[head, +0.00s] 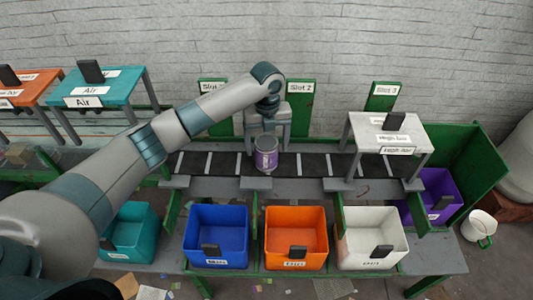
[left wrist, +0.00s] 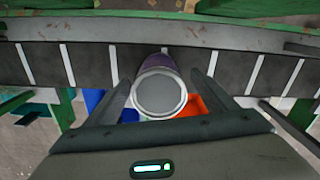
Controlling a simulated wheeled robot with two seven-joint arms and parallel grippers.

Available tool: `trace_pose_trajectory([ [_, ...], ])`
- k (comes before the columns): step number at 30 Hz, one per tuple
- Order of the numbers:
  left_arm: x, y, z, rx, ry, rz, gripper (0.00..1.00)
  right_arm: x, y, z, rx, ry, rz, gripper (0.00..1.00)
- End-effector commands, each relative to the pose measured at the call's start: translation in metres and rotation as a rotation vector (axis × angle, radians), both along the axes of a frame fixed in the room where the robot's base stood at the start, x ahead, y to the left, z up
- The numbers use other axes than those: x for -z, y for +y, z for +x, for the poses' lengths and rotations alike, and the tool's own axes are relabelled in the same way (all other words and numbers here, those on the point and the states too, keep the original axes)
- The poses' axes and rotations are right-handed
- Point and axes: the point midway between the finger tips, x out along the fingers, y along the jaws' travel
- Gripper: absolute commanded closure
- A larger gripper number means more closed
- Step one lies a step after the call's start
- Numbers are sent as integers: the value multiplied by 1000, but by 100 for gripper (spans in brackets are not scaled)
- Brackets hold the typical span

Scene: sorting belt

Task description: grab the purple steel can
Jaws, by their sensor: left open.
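The purple steel can (head: 266,155) stands upright on the dark conveyor belt in front of the Slot 2 sign. Its round grey top (left wrist: 159,95) faces the camera in the left wrist view, with purple showing on its far side. My left gripper (head: 267,138) is open above and around the can, one finger on each side. My right gripper is not in view.
The belt (head: 313,165) runs left to right with white stripes. In front are teal (head: 130,233), blue (head: 216,237), orange (head: 295,237) and white bins (head: 371,236); a purple bin (head: 436,193) is at right. A grey stand (head: 390,132) covers the belt's right part.

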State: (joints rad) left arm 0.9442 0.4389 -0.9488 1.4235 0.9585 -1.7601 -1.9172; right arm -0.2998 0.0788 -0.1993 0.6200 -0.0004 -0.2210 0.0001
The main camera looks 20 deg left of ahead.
Motion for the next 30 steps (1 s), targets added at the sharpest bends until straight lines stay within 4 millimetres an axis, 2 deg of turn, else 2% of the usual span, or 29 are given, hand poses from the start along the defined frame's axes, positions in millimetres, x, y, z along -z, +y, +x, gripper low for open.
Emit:
trace_pose_trajectory([
  [4,17,2,-3,-1,4,0,22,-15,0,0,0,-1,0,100],
  [10,37,2,-2,0,0,1,22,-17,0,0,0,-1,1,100],
  [25,39,2,-2,0,0,1,22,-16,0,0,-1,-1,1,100],
  [30,39,2,-2,0,0,1,63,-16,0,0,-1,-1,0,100],
])
